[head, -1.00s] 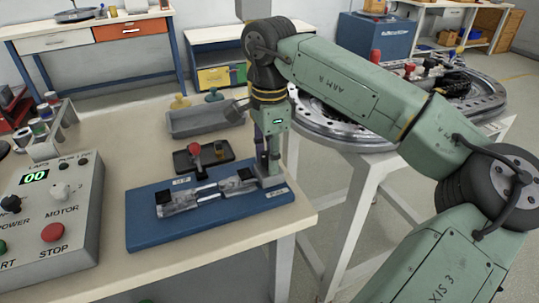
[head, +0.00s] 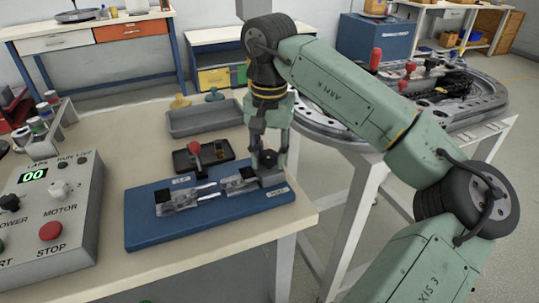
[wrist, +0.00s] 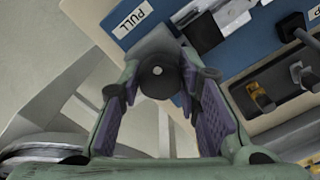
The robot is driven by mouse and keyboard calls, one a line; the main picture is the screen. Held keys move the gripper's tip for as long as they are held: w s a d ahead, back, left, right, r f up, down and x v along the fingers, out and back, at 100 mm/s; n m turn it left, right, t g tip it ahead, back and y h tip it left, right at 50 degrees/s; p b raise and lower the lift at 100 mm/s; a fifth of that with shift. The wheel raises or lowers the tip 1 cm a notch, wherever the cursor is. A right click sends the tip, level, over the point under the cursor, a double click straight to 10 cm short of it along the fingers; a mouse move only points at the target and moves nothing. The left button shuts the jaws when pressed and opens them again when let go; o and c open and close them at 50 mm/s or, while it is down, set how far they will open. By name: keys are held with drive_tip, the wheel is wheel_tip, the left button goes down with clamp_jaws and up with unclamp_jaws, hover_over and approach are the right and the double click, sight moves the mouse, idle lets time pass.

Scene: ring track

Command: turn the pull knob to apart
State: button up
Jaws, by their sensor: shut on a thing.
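The pull knob (head: 268,159) is a round black knob on a grey mount at the right end of the blue board (head: 150,230). It also shows in the wrist view (wrist: 158,76), beside the PULL label (wrist: 132,19). My gripper (head: 270,153) points down over it, with one finger on each side. In the wrist view its purple-padded fingers (wrist: 160,84) stand around the knob and are shut on it. Two metal clamp-like parts lie along the board, the left one (head: 180,203) and the right one (head: 238,182).
A dark tray with a red knob (head: 194,148) sits just behind the board. A grey bin (head: 190,122) is farther back. The control box (head: 50,225) with a red STOP button stands at left. A round metal ring track (head: 480,95) is at right, beyond the table edge.

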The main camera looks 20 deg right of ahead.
sight(269, 153)
drive_tip(key=n, duration=0.5)
drive_tip(key=shift+n+b, duration=0.3)
idle(0.4)
drive_tip(key=o, duration=1.1)
drive_tip(key=shift+o, duration=0.2)
drive_tip(key=shift+r, duration=0.1)
wheel_tip(269, 153, up, 12)
